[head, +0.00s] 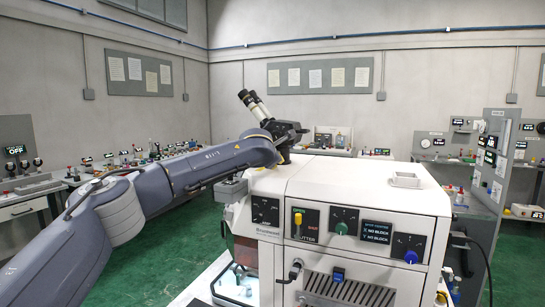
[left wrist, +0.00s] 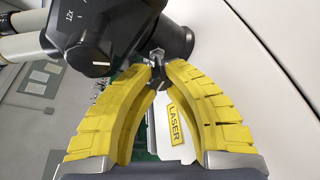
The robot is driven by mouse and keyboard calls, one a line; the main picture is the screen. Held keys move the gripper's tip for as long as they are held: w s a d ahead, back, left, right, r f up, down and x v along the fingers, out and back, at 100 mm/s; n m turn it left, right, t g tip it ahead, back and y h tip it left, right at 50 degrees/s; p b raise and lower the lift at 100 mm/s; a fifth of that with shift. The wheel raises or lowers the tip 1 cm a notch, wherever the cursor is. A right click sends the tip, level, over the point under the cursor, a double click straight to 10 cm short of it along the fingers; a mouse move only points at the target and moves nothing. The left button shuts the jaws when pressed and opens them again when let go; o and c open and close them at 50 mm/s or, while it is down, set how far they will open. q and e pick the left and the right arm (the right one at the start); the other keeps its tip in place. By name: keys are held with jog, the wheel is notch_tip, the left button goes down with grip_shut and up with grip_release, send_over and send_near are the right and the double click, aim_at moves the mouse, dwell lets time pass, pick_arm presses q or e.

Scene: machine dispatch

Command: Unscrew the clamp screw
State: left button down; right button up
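The clamp screw (left wrist: 157,54) is a small metal piece at the base of the black microscope head (left wrist: 105,30) in the left wrist view. My left gripper (left wrist: 158,68) has its yellow fingers drawn together at the tips around the screw, and they appear shut on it. The fingertips cover part of the screw. In the head view the microscope (head: 256,105) stands with its eyepieces up at the back left of the white machine, and my left arm reaches it. The screw and fingertips are hidden there. My right gripper is in neither view.
The white machine (head: 340,183) has a front panel with a yellow switch (head: 298,220), a green knob (head: 341,228) and a blue knob (head: 411,257). A small square white frame (head: 405,180) sits on its top. Benches with small items line the walls.

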pick_arm(q)
jog(key=shift+n, duration=0.4)
dwell(0.7)
jog(key=shift+a+r+n+g+h, duration=0.1)
jog(key=shift+n+g+h, duration=0.4)
jog(key=shift+n, duration=0.55)
jog(key=shift+n+g+h, duration=0.2)
jog(key=shift+n+h, duration=0.5)
jog(key=shift+n, duration=0.35)
jog(key=c, duration=1.5)
grip_release()
jog(key=shift+v, duration=6)
jog(key=shift+a, duration=0.15)
